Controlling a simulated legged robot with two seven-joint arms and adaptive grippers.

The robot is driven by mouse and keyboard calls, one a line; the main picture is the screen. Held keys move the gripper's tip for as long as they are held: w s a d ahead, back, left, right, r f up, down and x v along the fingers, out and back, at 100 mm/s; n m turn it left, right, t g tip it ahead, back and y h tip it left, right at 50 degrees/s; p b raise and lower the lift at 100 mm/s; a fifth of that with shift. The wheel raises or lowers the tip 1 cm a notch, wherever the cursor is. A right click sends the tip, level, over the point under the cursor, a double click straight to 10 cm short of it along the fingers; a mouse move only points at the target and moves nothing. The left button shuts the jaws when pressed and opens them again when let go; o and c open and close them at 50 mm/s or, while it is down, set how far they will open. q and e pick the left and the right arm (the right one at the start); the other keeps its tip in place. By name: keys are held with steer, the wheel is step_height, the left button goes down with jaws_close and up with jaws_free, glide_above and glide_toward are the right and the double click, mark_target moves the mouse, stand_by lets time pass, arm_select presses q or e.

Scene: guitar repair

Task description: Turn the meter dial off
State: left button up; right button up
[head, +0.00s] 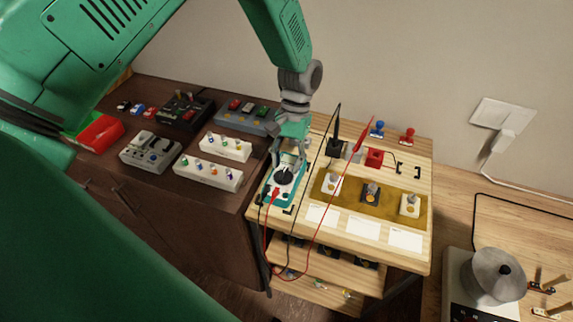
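The meter (273,195) is a teal and white box lying on the left part of the light wooden stand. Its round black dial (284,176) faces up near the middle. Red and black leads run from its lower end. My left gripper (287,164) comes down from above, with its fingers at the far side of the dial. Whether the fingers touch the dial, and how far apart they are, is too small to tell. The dial's pointer setting cannot be read. My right gripper is not in view.
A dark cabinet (222,207) at the left holds pedals and white strips. Red and black wires hang over the stand's front. A metal-domed device (497,275) stands lower right.

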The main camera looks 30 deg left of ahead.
arm_select(q)
steer(key=d+v, duration=0.1)
steer(key=v, duration=0.9)
steer(key=shift+w+a+r, duration=0.2)
steer(key=shift+a+r, duration=0.1)
steer(key=shift+a, duration=0.2)
